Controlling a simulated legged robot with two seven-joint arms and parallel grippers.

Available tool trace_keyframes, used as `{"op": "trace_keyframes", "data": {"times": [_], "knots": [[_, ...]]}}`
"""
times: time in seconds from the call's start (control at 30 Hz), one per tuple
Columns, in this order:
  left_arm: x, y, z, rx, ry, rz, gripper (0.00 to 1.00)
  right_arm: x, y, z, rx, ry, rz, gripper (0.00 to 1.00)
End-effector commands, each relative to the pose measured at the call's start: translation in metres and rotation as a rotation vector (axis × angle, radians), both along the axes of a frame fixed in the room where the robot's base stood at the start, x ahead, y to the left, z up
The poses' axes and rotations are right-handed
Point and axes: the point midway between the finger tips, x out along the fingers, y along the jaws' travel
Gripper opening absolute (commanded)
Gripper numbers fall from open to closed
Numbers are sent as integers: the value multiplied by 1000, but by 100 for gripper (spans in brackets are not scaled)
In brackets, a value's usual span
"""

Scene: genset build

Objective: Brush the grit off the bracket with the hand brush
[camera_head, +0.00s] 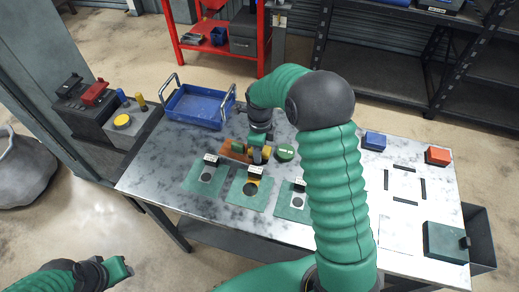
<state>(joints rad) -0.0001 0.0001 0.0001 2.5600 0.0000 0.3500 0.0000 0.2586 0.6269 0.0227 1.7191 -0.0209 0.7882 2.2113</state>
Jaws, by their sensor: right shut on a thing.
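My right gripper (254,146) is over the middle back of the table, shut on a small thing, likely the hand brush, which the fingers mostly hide. An orange-brown piece (229,153) lies right beside and under the fingers, with a yellow part (266,153) at its right. I cannot tell for sure whether this piece is the bracket, and no grit can be made out at this size. My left gripper (122,267) is at the bottom left, off the table and away from these things; its jaws are too unclear to read.
A green round thing (285,151) is right of the gripper. A blue tray (196,120) stands behind left. Blue (374,141) and red (438,156) boxes and a green case (443,242) are at right.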

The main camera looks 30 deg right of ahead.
Motion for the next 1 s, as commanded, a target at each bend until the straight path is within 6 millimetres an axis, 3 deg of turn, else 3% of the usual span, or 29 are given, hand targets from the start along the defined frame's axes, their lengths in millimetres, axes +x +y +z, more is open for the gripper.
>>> {"op": "trace_keyframes", "data": {"times": [0.2, 0.57, 0.83, 1.0], "knots": [[0, 0, 2, 0, 0, 0, 36, -12, 13, -2, 4, 12, 2, 0], [0, 0, 12, 0, 0, 0, 36, 3, -6, 1, 4, 9, 1, 0], [0, 0, 16, 0, 0, 0, 36, -9, 11, 2, 3, 8, 5, 0], [0, 0, 17, 0, 0, 0, 36, -9, 11, 1, 3, 8, 2, 0]]}}
